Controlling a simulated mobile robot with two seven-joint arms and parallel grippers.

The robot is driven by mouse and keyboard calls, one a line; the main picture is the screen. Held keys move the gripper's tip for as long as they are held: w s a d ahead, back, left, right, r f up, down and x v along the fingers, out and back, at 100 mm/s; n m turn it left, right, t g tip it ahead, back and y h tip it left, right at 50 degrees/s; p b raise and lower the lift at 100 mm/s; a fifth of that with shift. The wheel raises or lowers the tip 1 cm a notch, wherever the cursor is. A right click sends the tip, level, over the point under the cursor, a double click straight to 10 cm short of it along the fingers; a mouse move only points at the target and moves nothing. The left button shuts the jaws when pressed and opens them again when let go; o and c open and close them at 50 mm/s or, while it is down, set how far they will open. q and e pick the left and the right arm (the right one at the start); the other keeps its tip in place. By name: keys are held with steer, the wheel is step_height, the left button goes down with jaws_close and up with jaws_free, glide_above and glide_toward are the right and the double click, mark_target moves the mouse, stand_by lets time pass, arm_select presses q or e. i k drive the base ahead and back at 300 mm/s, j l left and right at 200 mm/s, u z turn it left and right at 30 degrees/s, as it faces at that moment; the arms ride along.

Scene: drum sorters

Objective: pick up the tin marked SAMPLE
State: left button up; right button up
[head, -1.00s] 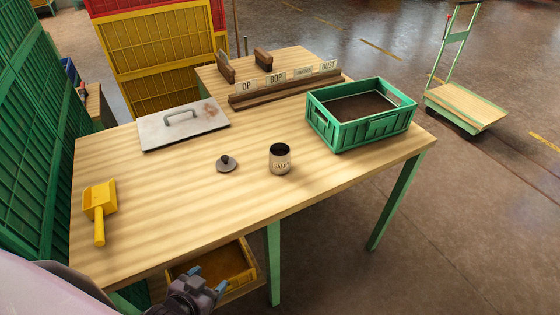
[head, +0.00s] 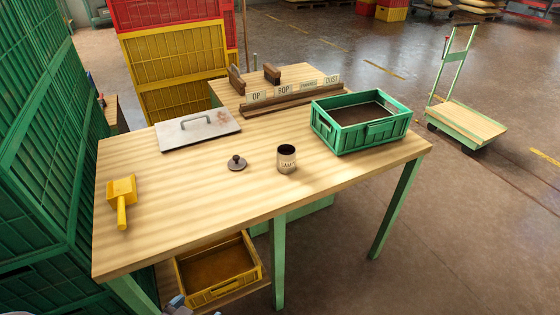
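The tin marked SAMPLE (head: 287,160) stands upright and open-topped on the wooden table (head: 190,220); its dark inside shows. A round lid with a knob (head: 237,164) lies on the table just left of the tin, apart from it. My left gripper (head: 196,309) barely shows at the bottom edge, below and in front of the table, far from the tin. Its two blue fingertips are apart, with nothing visible between them. The rest of it is cut off by the frame. My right gripper is not in view.
A green crate (head: 350,138) stands right of the tin. A metal plate with a handle (head: 198,131) and a yellow scoop (head: 122,200) lie left. A labelled rack (head: 285,105) is behind. A yellow crate (head: 258,270) sits below. The table's front middle is clear.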

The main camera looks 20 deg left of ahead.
mark_target(286, 153)
steer(key=i+l+u, duration=0.45)
steer(key=l, duration=0.2)
steer(key=l+u, duration=0.2)
steer(key=l, duration=0.15)
steer(key=i+l+u, duration=0.25)
steer(key=l, duration=0.15)
steer(key=k+j, duration=0.05)
steer(key=k, duration=0.05)
